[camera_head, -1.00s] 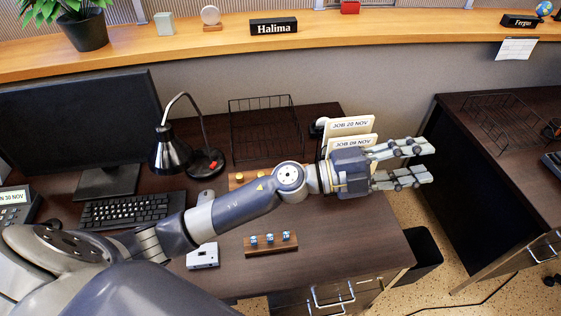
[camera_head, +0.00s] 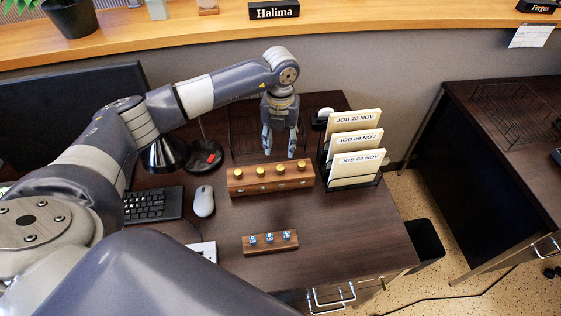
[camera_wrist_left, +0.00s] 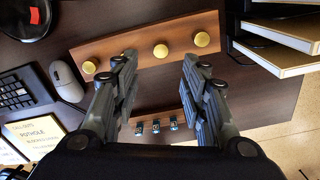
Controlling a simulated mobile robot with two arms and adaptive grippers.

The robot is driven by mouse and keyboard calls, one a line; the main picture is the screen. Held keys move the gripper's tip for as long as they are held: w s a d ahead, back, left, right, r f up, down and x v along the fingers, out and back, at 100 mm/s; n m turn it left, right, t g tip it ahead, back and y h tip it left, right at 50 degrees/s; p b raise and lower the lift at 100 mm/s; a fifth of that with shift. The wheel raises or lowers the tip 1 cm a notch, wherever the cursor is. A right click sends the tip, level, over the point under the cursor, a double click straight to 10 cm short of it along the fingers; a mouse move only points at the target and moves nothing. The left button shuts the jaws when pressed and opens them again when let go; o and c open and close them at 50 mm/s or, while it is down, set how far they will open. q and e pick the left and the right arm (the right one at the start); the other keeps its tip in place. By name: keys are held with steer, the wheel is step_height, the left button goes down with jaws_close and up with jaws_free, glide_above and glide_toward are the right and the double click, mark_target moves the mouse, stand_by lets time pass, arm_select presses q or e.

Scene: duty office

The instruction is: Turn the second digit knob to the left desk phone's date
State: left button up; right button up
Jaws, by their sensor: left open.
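A wooden block with several brass knobs in a row (camera_head: 270,186) stands on the desk, and it also shows in the wrist view (camera_wrist_left: 150,36). The second knob from the left (camera_head: 261,171) shows in the head view. Small marks below the knobs are too small to read. My left gripper (camera_head: 279,153) points down just behind the block, fingers apart and empty. In the wrist view its fingers (camera_wrist_left: 158,65) overlap the block and hide part of it; three knobs show there. The left desk phone is almost wholly hidden by my arm, its date unreadable. My right gripper is not in view.
A file rack (camera_head: 353,160) with dated job folders stands right of the block. A smaller wooden block with blue-white cubes (camera_head: 270,243) lies in front. The mouse (camera_head: 203,200), keyboard (camera_head: 152,204) and black lamp (camera_head: 165,154) are to the left. The desk's front right is clear.

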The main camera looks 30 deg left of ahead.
mark_target(280, 167)
arm_select(q)
step_height(280, 167, down, 9)
steer(key=shift+f+p, duration=0.2)
steer(key=shift+p, duration=0.65)
steer(key=shift+c, duration=0.2)
jaws_close()
